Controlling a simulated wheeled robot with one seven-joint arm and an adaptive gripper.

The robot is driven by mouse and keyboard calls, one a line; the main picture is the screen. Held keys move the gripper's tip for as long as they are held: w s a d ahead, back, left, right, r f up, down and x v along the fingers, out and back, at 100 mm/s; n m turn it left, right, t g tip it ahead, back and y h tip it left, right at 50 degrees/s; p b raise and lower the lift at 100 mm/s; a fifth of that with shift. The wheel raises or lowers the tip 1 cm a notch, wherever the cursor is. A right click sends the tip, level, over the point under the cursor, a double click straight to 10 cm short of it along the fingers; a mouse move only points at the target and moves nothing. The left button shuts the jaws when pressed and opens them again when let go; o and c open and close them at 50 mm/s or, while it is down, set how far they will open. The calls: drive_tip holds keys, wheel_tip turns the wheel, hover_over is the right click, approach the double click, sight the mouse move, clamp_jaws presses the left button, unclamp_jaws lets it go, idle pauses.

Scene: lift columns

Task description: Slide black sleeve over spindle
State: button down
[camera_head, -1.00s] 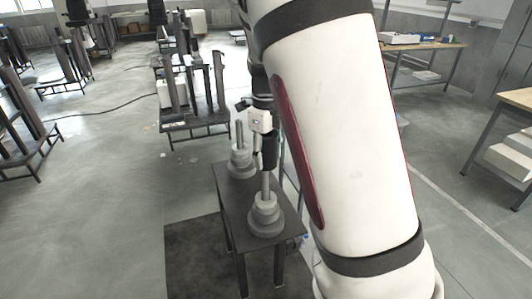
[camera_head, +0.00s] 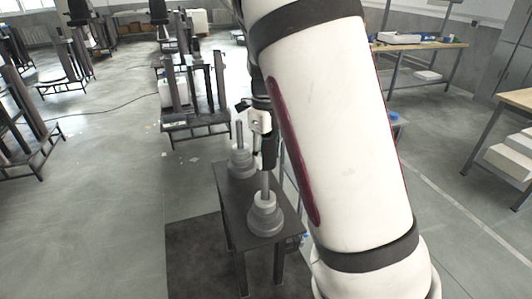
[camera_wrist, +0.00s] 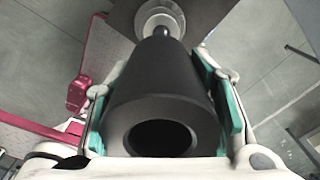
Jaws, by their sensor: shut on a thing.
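The black sleeve (camera_wrist: 160,95) is held lengthwise between the teal pads of my gripper (camera_wrist: 160,110) in the wrist view. Its open near end faces the camera and the bore looks dark. In the head view my gripper (camera_head: 262,124) is shut on the sleeve (camera_head: 269,152), which hangs about upright over the near spindle (camera_head: 265,186). The spindle's rod and stepped grey base (camera_head: 265,218) show below the sleeve. In the wrist view part of the spindle (camera_wrist: 161,31) shows beyond the sleeve's far end. I cannot tell whether the rod tip is inside the sleeve.
A second spindle on a stepped base (camera_head: 242,162) stands behind, on the same dark table (camera_head: 232,206). My white arm covers the right of the table. Column stands (camera_head: 196,128) are farther back. Open floor lies to the left.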

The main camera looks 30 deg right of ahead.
sight(265, 187)
drive_tip(key=shift+f, duration=0.15)
idle(0.3)
drive_tip(key=shift+f+b, duration=1.6)
drive_tip(key=shift+f, duration=4.5)
drive_tip(key=c, duration=0.7)
unclamp_jaws()
wheel_tip(265, 187, up, 12)
drive_tip(key=shift+f, duration=0.1)
